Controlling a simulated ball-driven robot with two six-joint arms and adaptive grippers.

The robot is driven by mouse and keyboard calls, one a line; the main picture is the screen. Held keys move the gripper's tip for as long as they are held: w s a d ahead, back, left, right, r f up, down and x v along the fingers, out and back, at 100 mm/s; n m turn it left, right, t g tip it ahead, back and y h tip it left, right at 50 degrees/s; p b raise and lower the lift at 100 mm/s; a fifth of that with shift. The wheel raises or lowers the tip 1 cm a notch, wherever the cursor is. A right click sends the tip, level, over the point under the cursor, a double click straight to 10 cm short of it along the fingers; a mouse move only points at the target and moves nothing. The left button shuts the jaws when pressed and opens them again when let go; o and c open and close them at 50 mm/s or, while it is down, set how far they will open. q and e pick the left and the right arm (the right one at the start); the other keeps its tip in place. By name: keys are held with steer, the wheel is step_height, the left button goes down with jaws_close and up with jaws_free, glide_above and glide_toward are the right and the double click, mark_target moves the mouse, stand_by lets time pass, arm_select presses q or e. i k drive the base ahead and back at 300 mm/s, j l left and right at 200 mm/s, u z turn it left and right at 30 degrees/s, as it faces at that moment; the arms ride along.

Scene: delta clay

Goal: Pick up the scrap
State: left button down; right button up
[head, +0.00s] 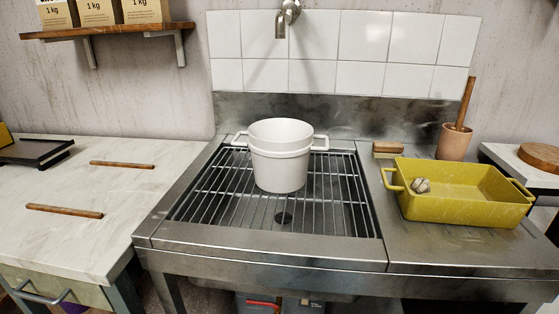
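A small pale grey-brown lump (421,186), the thing that looks most like the scrap, lies inside the yellow tub (465,214) near its left end. The tub stands on the steel surface at the right of the sink and has a handle at each end. Neither of my grippers shows in the head view.
A white two-handled pot (280,172) stands on the wire rack (215,190) over the sink. A brush (388,147) and a clay-coloured cup (455,142) with a wooden stick are behind the tub. Two wooden rods (64,211) lie on the left worktop (100,190), which is otherwise mostly clear.

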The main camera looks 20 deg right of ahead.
mark_target(421, 184)
steer(key=z, duration=1.65)
